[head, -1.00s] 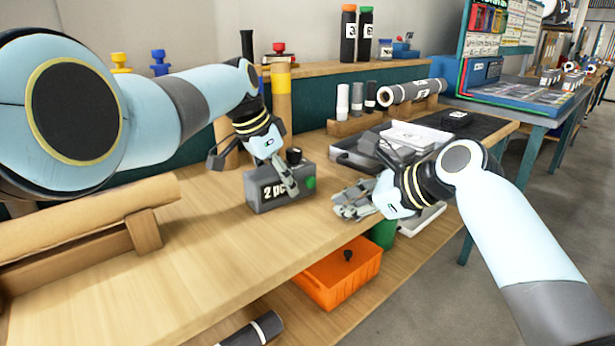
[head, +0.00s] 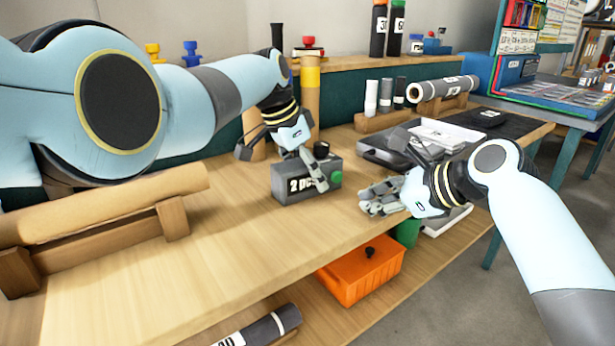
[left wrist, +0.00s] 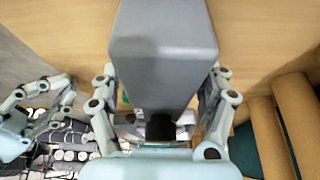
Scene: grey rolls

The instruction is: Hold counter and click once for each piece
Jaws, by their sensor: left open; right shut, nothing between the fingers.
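The counter (head: 290,189) is a grey box marked "2 pc…", with a black knob on top and a green button on its right end. It stands on the wooden bench. My left gripper (head: 312,168) is open over it, one finger in front of the counter's face. In the left wrist view the grey counter (left wrist: 162,55) lies between the two open fingers; I cannot tell whether they touch it. My right gripper (head: 374,198) is shut and empty, just right of the counter, apart from it. It also shows at the left of the left wrist view (left wrist: 38,110).
A brown roll (head: 110,205) rests on a wooden cradle at the left. An orange bin (head: 362,275) sits on the lower shelf. The bench front left of the counter is clear.

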